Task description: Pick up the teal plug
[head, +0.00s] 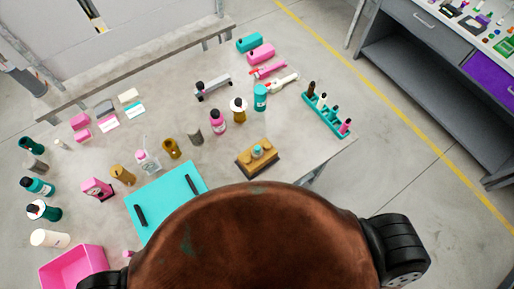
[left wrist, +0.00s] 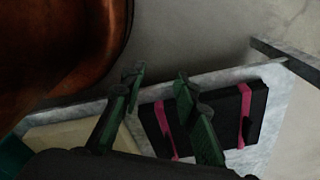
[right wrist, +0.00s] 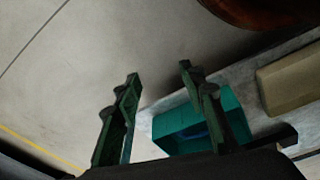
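A small teal piece (head: 257,152), which may be the plug, sits on top of a wooden block with a dark base (head: 270,162) near the table's front edge. I cannot tell its exact shape at this size. My left gripper (left wrist: 158,76) is open and empty in the left wrist view. My right gripper (right wrist: 160,74) is open and empty in the right wrist view. Neither gripper's fingers show in the head view, and neither wrist view shows the wooden block.
A teal mat (head: 160,200), several bottles, a teal rack (head: 322,118) and a pink bin (head: 65,268) stand on the table. A black case with pink straps (left wrist: 262,105) lies beyond my left fingers. A teal bin (right wrist: 172,128) and beige box (right wrist: 290,82) are near my right fingers.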

